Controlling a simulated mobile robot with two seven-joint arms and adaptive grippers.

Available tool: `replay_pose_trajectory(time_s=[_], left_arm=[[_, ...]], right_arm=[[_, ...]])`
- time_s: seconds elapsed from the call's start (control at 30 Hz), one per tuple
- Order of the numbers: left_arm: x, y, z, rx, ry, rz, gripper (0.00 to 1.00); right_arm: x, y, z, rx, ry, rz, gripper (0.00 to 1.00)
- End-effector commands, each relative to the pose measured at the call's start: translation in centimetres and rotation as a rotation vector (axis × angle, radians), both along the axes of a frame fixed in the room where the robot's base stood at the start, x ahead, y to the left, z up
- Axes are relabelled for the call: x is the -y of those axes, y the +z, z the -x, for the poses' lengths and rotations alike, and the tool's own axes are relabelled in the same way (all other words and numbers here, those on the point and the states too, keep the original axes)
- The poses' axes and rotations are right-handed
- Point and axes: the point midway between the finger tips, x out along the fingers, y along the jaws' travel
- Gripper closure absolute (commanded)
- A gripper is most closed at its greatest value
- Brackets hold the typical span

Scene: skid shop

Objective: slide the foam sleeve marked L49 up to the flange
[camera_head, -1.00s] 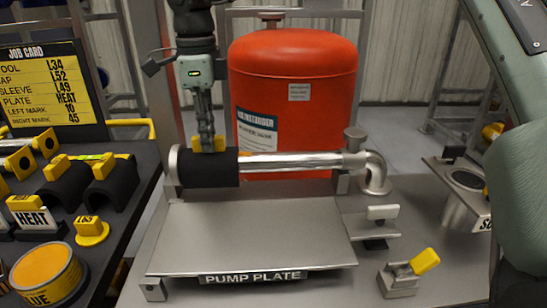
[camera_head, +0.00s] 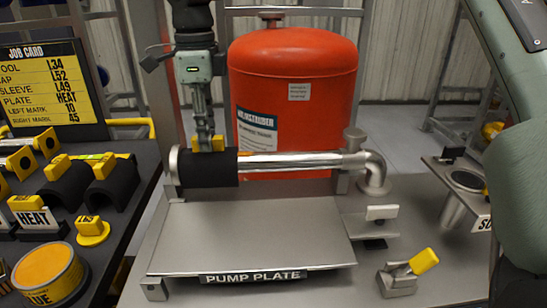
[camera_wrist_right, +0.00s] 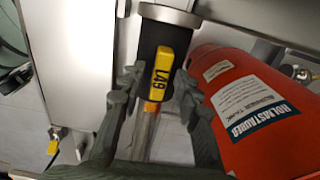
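The black foam sleeve L49 (camera_head: 208,170) sits around the shiny pipe (camera_head: 290,162) at its left end. Its left end meets the round flange (camera_head: 173,166) with no gap that I can see. The right wrist view also shows the sleeve (camera_wrist_right: 150,48) against the flange (camera_wrist_right: 170,15), with its yellow L49 tab (camera_wrist_right: 165,66) on top. My right gripper (camera_head: 207,148) is at the tab, above the sleeve. In the wrist view its fingers (camera_wrist_right: 158,82) stand apart on either side of the tab, with space beside it. My left gripper is not in view.
The red tank (camera_head: 295,80) stands close behind the pipe. A pump plate (camera_head: 255,235) lies in front, with a yellow-handled clamp (camera_head: 405,272) at right. The dark left bench (camera_head: 110,225) holds other black sleeves (camera_head: 110,185), a HEAT sign and a yellow tin.

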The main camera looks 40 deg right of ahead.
Motion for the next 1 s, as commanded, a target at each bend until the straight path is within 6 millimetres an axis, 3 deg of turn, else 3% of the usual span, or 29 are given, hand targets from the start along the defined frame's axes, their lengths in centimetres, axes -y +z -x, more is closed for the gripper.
replay_pose_trajectory(time_s=[0.17,0.7,1.0], left_arm=[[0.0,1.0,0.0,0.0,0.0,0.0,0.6],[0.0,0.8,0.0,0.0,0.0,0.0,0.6],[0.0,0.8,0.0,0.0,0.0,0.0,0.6]], right_arm=[[0.0,1.8,0.0,0.001,0.0,0.0,0.67],[0.0,5.8,0.0,0.002,0.0,-0.001,0.67],[0.0,6.3,0.0,0.0,0.0,0.0,0.67]])
